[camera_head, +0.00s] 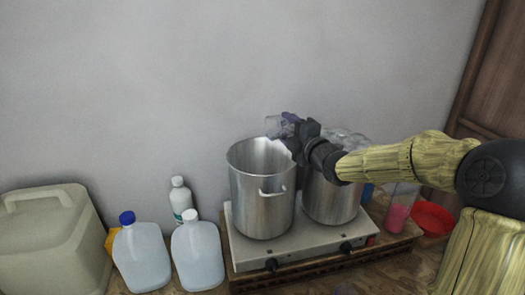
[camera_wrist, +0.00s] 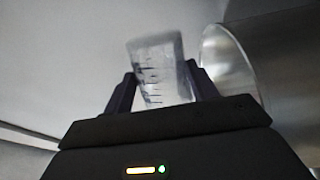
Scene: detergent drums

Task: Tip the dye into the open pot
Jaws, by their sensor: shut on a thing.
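My gripper (camera_head: 291,126) is shut on a clear cup (camera_head: 273,127) and holds it above the rim of the open pot (camera_head: 262,200). In the wrist view the cup (camera_wrist: 160,68) shows dark measuring marks between the two fingers of my gripper (camera_wrist: 163,90). The cup looks tilted in the head view. I see no dye in it and no stream, but it is small and blurred. The open pot is tall steel with a side handle and stands on the left of the hotplate. Its curved rim (camera_wrist: 232,55) shows right of the cup in the wrist view. Its bottom is hidden.
A second steel pot (camera_head: 331,200) stands right on the hotplate (camera_head: 300,248), its top partly hidden by my arm. A beaker of pink liquid (camera_head: 398,212) and a red bowl (camera_head: 432,219) are at right. Jugs (camera_head: 142,258) and a big canister (camera_head: 50,245) crowd the left.

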